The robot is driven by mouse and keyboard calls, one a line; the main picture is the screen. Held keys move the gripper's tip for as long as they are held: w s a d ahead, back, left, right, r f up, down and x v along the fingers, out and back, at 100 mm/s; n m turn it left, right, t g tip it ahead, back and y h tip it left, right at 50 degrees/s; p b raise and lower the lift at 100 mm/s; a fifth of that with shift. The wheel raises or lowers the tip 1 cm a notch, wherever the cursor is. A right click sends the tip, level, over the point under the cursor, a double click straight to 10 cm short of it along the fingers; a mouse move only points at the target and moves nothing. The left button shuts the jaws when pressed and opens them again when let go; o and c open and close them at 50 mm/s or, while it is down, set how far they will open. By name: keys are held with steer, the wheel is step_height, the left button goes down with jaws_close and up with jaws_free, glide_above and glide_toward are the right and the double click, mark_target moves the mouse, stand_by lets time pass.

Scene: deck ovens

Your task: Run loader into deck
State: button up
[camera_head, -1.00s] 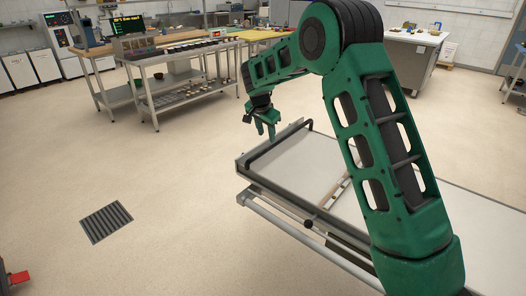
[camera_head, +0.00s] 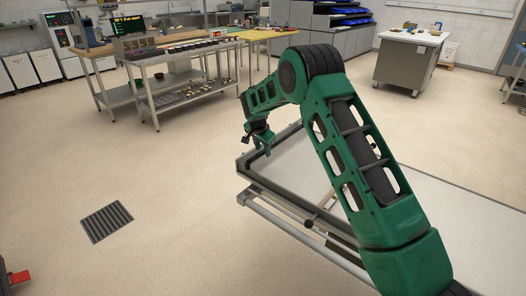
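The loader (camera_head: 300,160) is a long, pale flat bed in a grey metal frame, running from the centre to the lower right. A rail with a dark knob (camera_head: 309,223) runs along its near side. My gripper (camera_head: 262,149) points down at the loader's far left end, close to the black handle bar there. My green arm covers the middle of the loader. No deck oven opening is clearly in view.
A steel table (camera_head: 170,58) with trays and a screen stands at the back left. A grey cabinet with blue trays (camera_head: 343,18) and a white-topped table (camera_head: 412,38) stand behind.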

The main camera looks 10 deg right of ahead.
steer(key=shift+w+f, duration=0.1)
steer(key=shift+f, duration=0.05)
jaws_close()
steer(key=shift+d, duration=0.1)
steer(key=shift+d, duration=0.1)
